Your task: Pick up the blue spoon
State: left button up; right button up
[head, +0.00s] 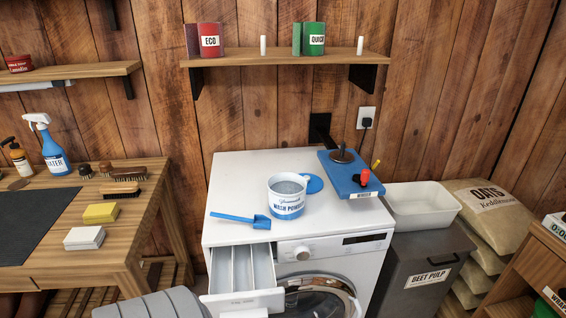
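The blue spoon (241,220), a scoop with a long flat handle, lies on the white top of the washing machine (237,176). Its handle points left and its bowl is at the right end, near the front edge. A tub labelled wash powder (286,203) stands just behind and right of the bowl, with a blue lid or disc (315,184) beside it. Neither of my grippers shows in the head view.
The machine's detergent drawer (241,298) is pulled out below the spoon. A blue board (352,180) with knobs lies on the machine's right side. A wooden bench (122,240) stands left; a white basin (422,206) sits right. A shelf (285,59) hangs above.

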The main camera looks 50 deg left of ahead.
aim_at(260, 222)
jog(key=u, duration=0.05)
jog(key=i, duration=1.35)
jog(key=u, duration=2.1)
